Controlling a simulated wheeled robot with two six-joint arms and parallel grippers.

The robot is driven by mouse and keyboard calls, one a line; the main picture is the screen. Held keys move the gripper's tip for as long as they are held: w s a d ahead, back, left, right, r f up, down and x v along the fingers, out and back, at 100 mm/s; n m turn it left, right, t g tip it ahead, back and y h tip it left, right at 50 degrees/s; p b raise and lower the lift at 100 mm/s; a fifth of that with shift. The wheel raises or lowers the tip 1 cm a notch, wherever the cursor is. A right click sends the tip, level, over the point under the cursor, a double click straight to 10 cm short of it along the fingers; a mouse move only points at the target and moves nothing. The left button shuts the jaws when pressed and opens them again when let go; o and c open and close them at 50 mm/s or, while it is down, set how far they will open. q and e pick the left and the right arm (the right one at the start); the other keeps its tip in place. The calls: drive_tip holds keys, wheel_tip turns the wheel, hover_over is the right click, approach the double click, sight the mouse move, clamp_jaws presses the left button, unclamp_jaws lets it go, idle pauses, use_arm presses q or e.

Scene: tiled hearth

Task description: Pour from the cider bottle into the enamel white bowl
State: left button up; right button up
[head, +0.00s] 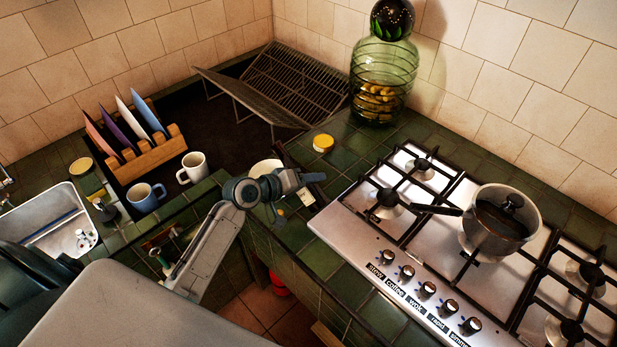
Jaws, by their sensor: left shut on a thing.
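My left gripper (301,194) is at the counter corner left of the stove, shut on a dark, narrow thing (290,160) that appears to be the cider bottle. It looks tilted, its upper end toward the back left; my gripper hides part of it, and I cannot see any liquid. A pale round rim just behind my gripper appears to be the enamel white bowl (264,167). My wrist covers much of it, and its contents are hidden. I cannot tell whether bottle and bowl touch. My right gripper is not in view.
A gas stove (345,220) with a lidded pot (497,225) is at right. A wire rack (290,85), large green glass jar (382,80) and yellow-lidded jar (323,142) stand behind. White (194,167) and blue (146,197) mugs and a plate rack (150,158) are left.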

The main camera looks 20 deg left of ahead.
use_arm(q)
wheel_tip(320, 180, down, 3)
drive_tip(key=shift+w+a+r+b, duration=0.1)
drive_tip(key=shift+b, duration=1.1)
drive_tip(key=shift+f+b, duration=0.7)
drive_tip(key=shift+f, duration=0.05)
drive_tip(key=shift+d+r+p, duration=0.2)
drive_tip(key=shift+r+p, duration=0.6)
drive_tip(key=shift+r, duration=0.2)
drive_tip(key=shift+s+d+r+n+h+p, duration=0.2)
drive_tip(key=shift+r+n+h+p, duration=0.2)
drive_tip(key=shift+r+n, duration=0.15)
drive_tip(key=shift+s+d+r+n+h+p, duration=0.15)
drive_tip(key=shift+r+n+h+p, duration=0.1)
drive_tip(key=shift+r+n+h, duration=0.3)
drive_tip(key=shift+w, duration=0.1)
drive_tip(key=shift+d, duration=0.1)
